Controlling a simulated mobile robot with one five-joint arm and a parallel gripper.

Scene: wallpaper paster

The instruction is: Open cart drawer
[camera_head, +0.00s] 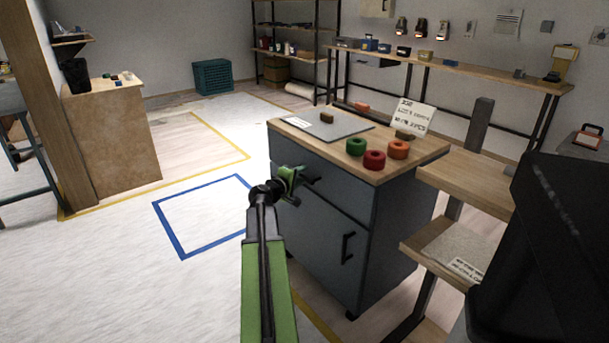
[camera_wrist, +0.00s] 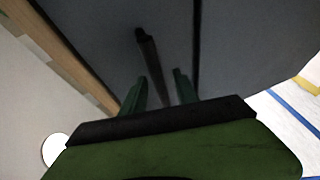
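The grey-blue cart (camera_head: 330,215) has a wooden top and a shut drawer (camera_head: 285,160) above a cabinet door. The dark drawer handle (camera_head: 312,181) is at the drawer's front. My green gripper (camera_head: 290,176) is at the drawer front, just left of the visible part of the handle. In the wrist view, the handle (camera_wrist: 148,55) is a dark bar whose near part lies between my two green fingers (camera_wrist: 162,78). The fingers are apart, with gaps seen on both sides of the bar. Contact with the handle cannot be told.
Red, orange and green rolls (camera_head: 374,160) and a grey sheet (camera_head: 320,124) lie on the cart top. A wooden stepped bench (camera_head: 468,180) stands close on the right. The floor left of the cart, with a blue taped square (camera_head: 165,222), is clear.

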